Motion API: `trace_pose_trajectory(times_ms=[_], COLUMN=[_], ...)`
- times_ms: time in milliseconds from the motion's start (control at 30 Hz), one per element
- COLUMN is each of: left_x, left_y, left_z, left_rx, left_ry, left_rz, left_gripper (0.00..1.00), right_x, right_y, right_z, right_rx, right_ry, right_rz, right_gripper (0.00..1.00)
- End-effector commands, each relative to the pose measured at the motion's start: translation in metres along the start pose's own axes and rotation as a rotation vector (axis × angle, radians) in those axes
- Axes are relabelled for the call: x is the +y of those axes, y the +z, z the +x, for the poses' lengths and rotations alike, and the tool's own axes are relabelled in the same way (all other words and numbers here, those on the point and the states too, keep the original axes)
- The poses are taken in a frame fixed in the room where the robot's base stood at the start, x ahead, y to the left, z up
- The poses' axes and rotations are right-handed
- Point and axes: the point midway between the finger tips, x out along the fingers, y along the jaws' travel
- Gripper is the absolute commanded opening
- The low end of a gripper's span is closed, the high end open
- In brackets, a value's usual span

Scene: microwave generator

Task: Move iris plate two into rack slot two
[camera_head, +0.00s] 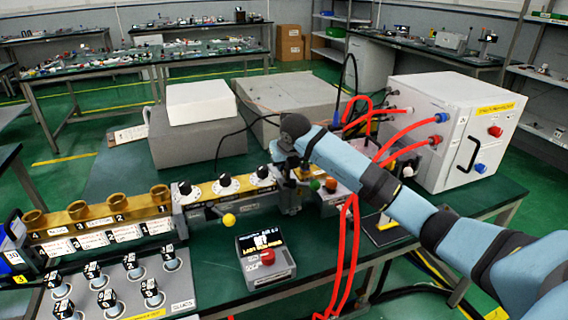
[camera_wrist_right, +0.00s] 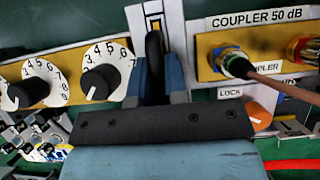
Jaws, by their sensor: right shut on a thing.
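My right gripper (camera_wrist_right: 157,80) is shut on a dark upright piece (camera_wrist_right: 153,48) in the right wrist view, in front of a white panel with a yellow strip. I cannot read a number on this piece, so I cannot tell whether it is iris plate two. In the head view the right gripper (camera_head: 291,165) is at the right end of the dial row, and its fingertips are mostly hidden. A row of brass rings (camera_head: 76,211), numbered on a gold strip, stands at the left. A grey rack (camera_head: 120,292) with several black numbered pieces stands in front of it. My left gripper is out of view.
White dials (camera_head: 225,184) line the bench to the left of the gripper. A grey control box (camera_head: 266,259) with a red button stands in front. Red cables (camera_head: 352,240) hang beside my right arm. A white cabinet (camera_head: 455,130) stands at the back right.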

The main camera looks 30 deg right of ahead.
Motion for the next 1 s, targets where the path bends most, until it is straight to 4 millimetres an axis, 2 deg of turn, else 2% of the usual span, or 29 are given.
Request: trace_pose_trajectory(times_ms=[267, 1000], left_x=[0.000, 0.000], left_y=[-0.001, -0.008], left_z=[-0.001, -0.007], left_rx=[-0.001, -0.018], left_ry=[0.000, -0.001], left_rz=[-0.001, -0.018], left_gripper=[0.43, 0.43], right_x=[0.000, 0.000], right_y=[0.002, 0.019], right_z=[-0.003, -0.034], right_rx=[-0.003, -0.003], right_ry=[0.000, 0.001], right_rz=[0.001, 0.000], right_gripper=[0.00, 0.00])
